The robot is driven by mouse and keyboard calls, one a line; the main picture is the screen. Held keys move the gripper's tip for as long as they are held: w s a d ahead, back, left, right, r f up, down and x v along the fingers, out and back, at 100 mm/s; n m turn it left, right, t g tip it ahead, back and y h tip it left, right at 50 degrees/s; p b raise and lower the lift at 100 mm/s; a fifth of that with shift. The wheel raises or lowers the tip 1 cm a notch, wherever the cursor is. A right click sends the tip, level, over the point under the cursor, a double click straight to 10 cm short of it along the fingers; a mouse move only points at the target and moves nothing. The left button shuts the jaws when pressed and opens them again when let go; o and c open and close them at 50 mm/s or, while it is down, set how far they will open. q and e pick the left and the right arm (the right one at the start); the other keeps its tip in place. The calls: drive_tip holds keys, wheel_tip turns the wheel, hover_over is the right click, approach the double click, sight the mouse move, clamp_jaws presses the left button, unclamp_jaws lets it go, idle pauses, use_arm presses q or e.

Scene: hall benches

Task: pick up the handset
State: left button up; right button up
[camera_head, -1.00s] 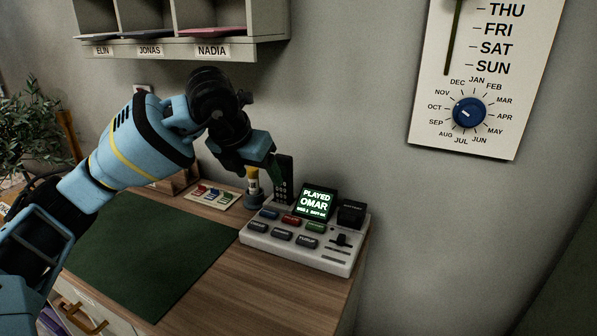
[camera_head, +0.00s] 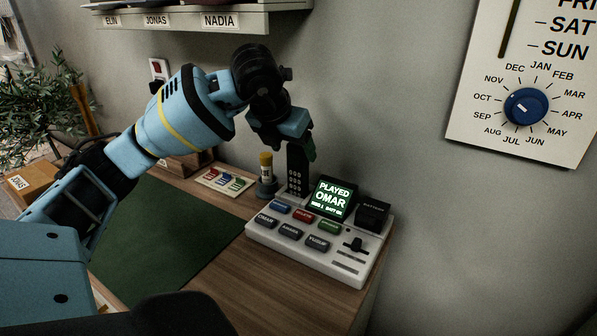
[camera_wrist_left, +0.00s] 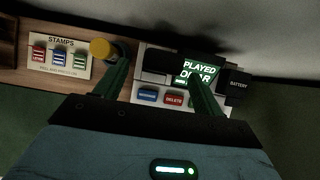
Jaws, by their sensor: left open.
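The handset (camera_head: 297,172) is a dark upright block with a keypad, standing at the back left of the white console (camera_head: 292,243). My left gripper (camera_head: 302,150) is just above its top, with dark green fingers pointing down. In the left wrist view the open fingers (camera_wrist_left: 162,92) are spread, and a dark block that looks like the handset (camera_wrist_left: 165,64) shows between them. I cannot tell whether a finger touches it. My right gripper is not in view.
A yellow-capped stick in a holder (camera_head: 266,172) stands close left of the handset. The lit screen (camera_head: 332,198) and black battery block (camera_head: 373,214) are to its right. A stamps card (camera_head: 224,180) and green mat (camera_head: 160,240) lie left. The wall is close behind.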

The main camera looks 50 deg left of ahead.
use_arm(q)
drive_tip(key=shift+b+x, duration=0.35)
drive_tip(key=shift+x, duration=2.2)
drive_tip(key=c, duration=1.1)
drive_tip(key=shift+r, duration=0.5)
drive_tip(key=r, duration=0.2)
drive_tip(key=shift+s+d+r+p, duration=0.15)
drive_tip(key=shift+s+r+p, duration=0.1)
drive_tip(key=shift+r+p, duration=0.15)
drive_tip(key=s+d, duration=0.2)
drive_tip(key=s, duration=0.2)
drive_tip(key=s+d+b, duration=0.1)
drive_tip(key=s+d, duration=0.1)
drive_tip(key=s, duration=0.3)
drive_tip(key=s+d+r, duration=0.1)
drive_tip(key=s+d, duration=0.1)
drive_tip(key=s, duration=0.3)
drive_tip(key=shift+d+r+b, duration=0.1)
drive_tip(key=shift+d+b, duration=0.25)
